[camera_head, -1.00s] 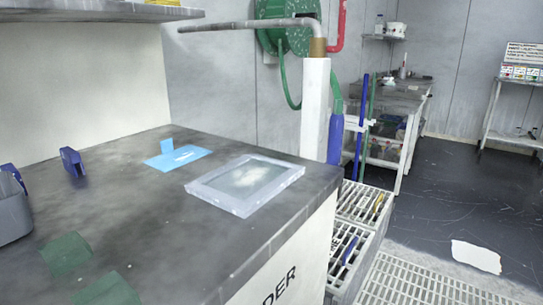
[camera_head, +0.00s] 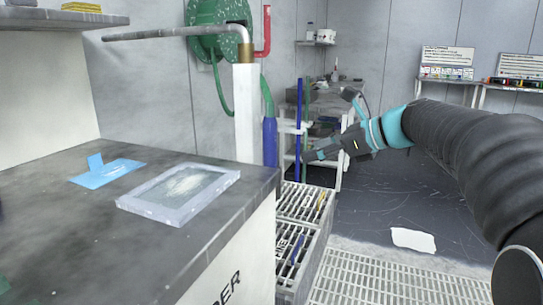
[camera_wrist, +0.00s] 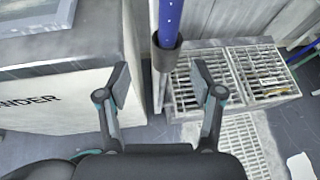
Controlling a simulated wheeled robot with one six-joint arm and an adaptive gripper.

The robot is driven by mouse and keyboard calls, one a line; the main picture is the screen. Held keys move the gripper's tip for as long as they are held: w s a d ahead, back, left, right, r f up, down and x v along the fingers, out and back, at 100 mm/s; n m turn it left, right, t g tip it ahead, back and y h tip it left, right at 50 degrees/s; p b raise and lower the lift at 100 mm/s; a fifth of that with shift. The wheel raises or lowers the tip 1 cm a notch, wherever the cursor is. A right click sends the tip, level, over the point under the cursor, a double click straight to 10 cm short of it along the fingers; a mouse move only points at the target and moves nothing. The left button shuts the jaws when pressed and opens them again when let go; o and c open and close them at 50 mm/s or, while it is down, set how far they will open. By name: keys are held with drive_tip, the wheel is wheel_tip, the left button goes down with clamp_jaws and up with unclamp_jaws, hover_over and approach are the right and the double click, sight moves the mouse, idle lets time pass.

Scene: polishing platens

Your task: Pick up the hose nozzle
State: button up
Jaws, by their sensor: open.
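The hose nozzle (camera_head: 270,143) is a blue tube hanging upright on the end of a green hose, right of a white post. In the wrist view the blue nozzle (camera_wrist: 170,20) comes down from the top edge with a dark grey end. My gripper (camera_head: 310,155) is to the right of the nozzle in the head view and points left. In the wrist view my gripper (camera_wrist: 161,80) has its two fingers spread, with nothing between them. The nozzle's lower end shows beyond the fingertips, near the middle of the gap, apart from both fingers.
The white post (camera_head: 247,115) with a bent metal pipe stands next to the nozzle. A dark-topped cabinet (camera_head: 80,240) with a framed tray (camera_head: 130,205) is at left. Slatted grey crates (camera_head: 318,235) sit below. A blue pole (camera_head: 298,130) and a shelf stand behind my gripper.

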drive_tip(key=w, duration=0.1)
approach(270, 151)
drive_tip(key=shift+m, duration=0.4)
drive_tip(key=w+a+f, duration=0.1)
drive_tip(key=a+f, duration=0.1)
drive_tip(key=w+a+f, duration=0.1)
drive_tip(key=w+f, duration=0.1)
drive_tip(key=shift+w+a, duration=0.15)
drive_tip(key=shift+a, duration=0.25)
drive_tip(key=shift+w+r+x, duration=0.1)
drive_tip(key=shift+r+x, duration=0.05)
drive_tip(key=shift+x, duration=0.7)
drive_tip(key=shift+w+r+x, duration=0.1)
drive_tip(key=shift+r+x, duration=0.1)
drive_tip(key=shift+x, duration=0.7)
drive_tip(key=shift+w+r+x, duration=0.1)
drive_tip(key=shift+r+x, duration=0.05)
drive_tip(key=shift+x, duration=0.7)
clamp_jaws()
drive_tip(key=shift+r, duration=0.1)
